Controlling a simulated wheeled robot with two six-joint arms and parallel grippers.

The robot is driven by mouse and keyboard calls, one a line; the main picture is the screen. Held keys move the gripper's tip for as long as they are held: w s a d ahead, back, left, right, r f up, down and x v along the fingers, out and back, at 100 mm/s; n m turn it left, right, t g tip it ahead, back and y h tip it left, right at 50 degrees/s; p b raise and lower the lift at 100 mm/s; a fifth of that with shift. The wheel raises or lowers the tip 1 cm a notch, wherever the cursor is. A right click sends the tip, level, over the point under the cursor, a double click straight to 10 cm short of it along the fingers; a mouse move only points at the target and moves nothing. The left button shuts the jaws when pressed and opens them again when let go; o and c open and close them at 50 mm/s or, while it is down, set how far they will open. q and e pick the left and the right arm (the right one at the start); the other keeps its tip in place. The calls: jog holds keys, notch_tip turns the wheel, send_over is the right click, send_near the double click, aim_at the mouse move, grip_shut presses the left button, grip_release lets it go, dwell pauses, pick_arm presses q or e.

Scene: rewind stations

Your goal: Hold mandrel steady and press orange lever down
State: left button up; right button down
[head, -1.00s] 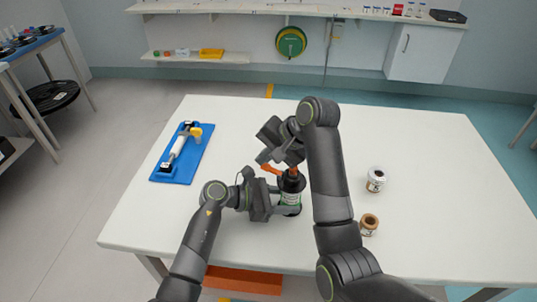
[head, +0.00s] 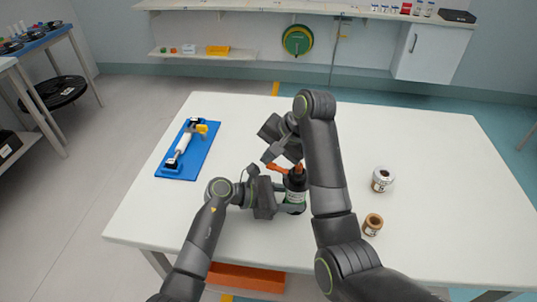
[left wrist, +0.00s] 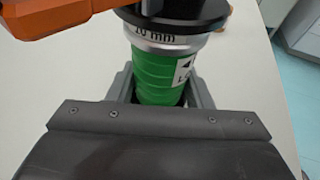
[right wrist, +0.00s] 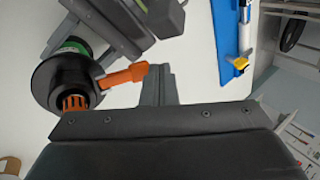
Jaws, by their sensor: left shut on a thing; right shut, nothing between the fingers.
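The mandrel (head: 295,196) stands upright on the white table, with a green body (left wrist: 157,75), a silver band and a black flange. My left gripper (head: 291,208) is shut around the green body, below the flange. The orange lever (head: 277,168) sticks out sideways at the mandrel's top and also shows in the right wrist view (right wrist: 123,76). My right gripper (right wrist: 157,83) is shut and empty, its fingertips close to the lever's free end; I cannot tell whether they touch. In the head view my right gripper (head: 268,158) is just above and left of the lever.
A blue board (head: 203,153) with a white roller and a yellow part lies at the table's left. The table's far right is clear.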

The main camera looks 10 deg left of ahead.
jog(key=shift+s+d+f, duration=0.15)
jog(key=shift+s+d, duration=0.1)
jog(key=shift+d, duration=0.45)
notch_tip(320, 180, up, 10)
jog(key=a, duration=0.3)
pick_arm(q)
jog(key=shift+f, duration=0.1)
pick_arm(e)
jog(key=s+d+n+y, duration=0.1)
jog(key=d+n+y, duration=0.4)
jog(key=d+n, duration=1)
jog(key=n, duration=0.3)
send_over(286, 169)
jog(key=shift+t, duration=0.3)
notch_tip(286, 169, down, 5)
jog(key=shift+f, duration=0.15)
jog(key=f, duration=0.3)
jog(key=shift+a+f, duration=0.15)
jog(key=shift+a, duration=0.05)
jog(key=shift+w+a+f, duration=0.1)
jog(key=shift+f, duration=0.25)
